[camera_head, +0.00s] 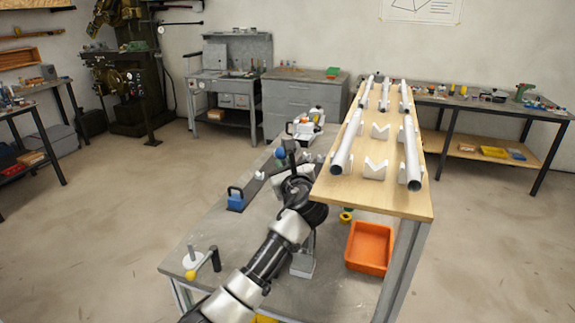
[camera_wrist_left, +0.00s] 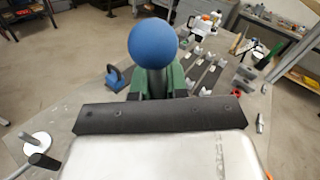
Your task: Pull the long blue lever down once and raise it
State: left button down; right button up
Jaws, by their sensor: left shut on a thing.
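The long blue lever's ball knob (camera_head: 281,153) shows at the far end of my left arm, above the workbench. My left gripper (camera_head: 289,158) is at the knob, and its own wrist partly hides the lever. In the left wrist view the round blue knob (camera_wrist_left: 152,43) stands just beyond the green fingers of my left gripper (camera_wrist_left: 155,80). The fingers are shut on the lever at the knob. The lever's shaft and its pivot are hidden behind the gripper, so its angle cannot be told. My right gripper is in neither view.
A blue-handled clamp (camera_head: 235,200) stands on the grey bench (camera_head: 215,238), left of my arm. A raised wooden shelf with pipes (camera_head: 375,197) stands close on the right. An orange bin (camera_head: 369,248) sits below it.

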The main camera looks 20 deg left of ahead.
pick_arm(q)
jog(key=a+f+n+g+h+p, duration=0.3)
jog(key=a+f+n+h+p, duration=0.2)
jog(key=a+f, duration=0.7)
jog(key=shift+w+a+f+n+p, duration=0.25)
jog(key=shift+f+n+p, duration=0.55)
jog(key=shift+p, duration=1.15)
jog(key=shift+r, duration=0.2)
jog(key=c, duration=1.1)
grip_release()
jog(key=shift+s+r, duration=0.1)
jog(key=v, duration=1)
jog(key=shift+s+r, duration=0.3)
